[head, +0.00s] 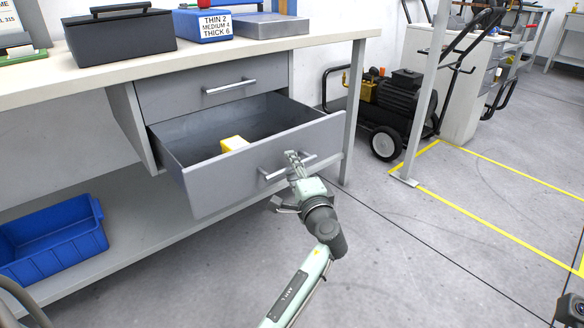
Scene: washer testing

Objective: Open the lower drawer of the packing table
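The packing table (190,65) has two grey drawers under its top. The upper drawer (210,86) is closed. The lower drawer (262,160) stands well pulled out, with its inside showing and a yellow block (234,144) in it. Its bar handle (272,175) is on the front panel. My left gripper (288,184) is at the right part of this handle. Its fingers look spread apart, one by the bar and one lower, in front of the panel. Contact with the bar is hard to tell.
A blue bin (52,240) sits on the table's lower shelf. A black box (120,35) and a labelled blue bin (203,24) stand on the tabletop. A wheeled black machine (395,105) is behind a grey post (428,95).

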